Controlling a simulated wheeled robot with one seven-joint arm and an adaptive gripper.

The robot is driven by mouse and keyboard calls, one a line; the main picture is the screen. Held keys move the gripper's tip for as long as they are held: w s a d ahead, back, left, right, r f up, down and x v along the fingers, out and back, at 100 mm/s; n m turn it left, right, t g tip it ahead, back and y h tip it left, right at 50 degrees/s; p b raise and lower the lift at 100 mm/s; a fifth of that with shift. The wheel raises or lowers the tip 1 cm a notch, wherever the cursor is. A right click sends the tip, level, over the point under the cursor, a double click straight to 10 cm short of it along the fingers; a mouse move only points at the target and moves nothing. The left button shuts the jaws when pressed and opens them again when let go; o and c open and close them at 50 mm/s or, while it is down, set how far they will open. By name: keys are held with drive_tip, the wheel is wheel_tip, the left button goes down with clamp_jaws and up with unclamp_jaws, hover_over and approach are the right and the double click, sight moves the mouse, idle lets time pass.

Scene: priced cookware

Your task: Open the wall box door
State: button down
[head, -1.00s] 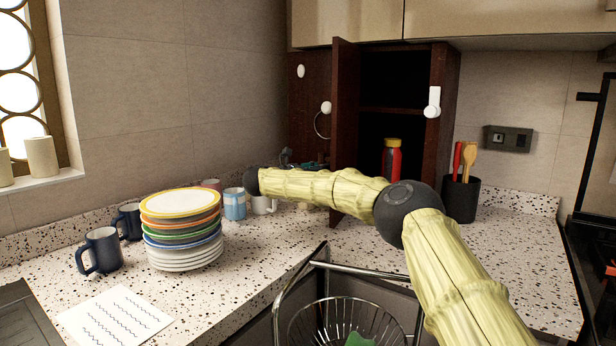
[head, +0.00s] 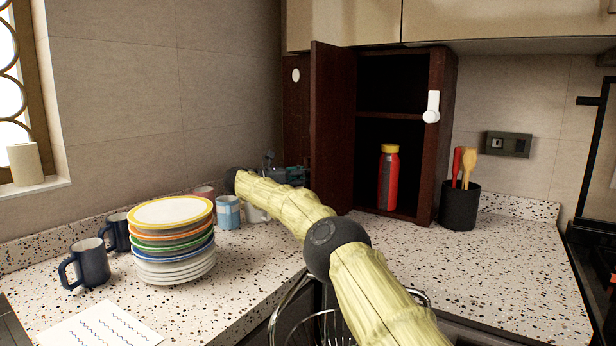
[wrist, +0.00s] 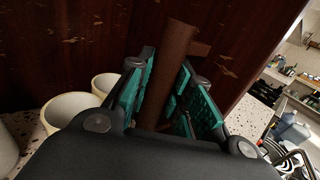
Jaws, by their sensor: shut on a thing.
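The wall box (head: 445,130) is a dark wooden cabinet on the counter at the back, with a shelf inside. Its door (head: 332,125) is hinged at the left of the opening and stands swung out; the inside is exposed. My gripper (head: 285,172) is left of the door, low near the counter, partly hidden behind my arm. In the wrist view my gripper (wrist: 168,95) has its teal-padded fingers shut around a brown bar (wrist: 174,55), which stands in front of the dark wood panel. I cannot tell how the bar joins the door.
A red bottle (head: 389,178) stands inside the box. A black utensil holder (head: 460,206) is right of it. A plate stack (head: 174,240), dark mugs (head: 88,262) and a light blue mug (head: 229,212) stand left. A sink with a wire basket lies below my arm.

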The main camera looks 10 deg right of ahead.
drive_tip(key=shift+w+r, duration=0.1)
idle(0.4)
drive_tip(key=c, duration=1.3)
unclamp_jaws()
drive_tip(key=shift+d, duration=0.1)
drive_tip(key=shift+a, duration=0.25)
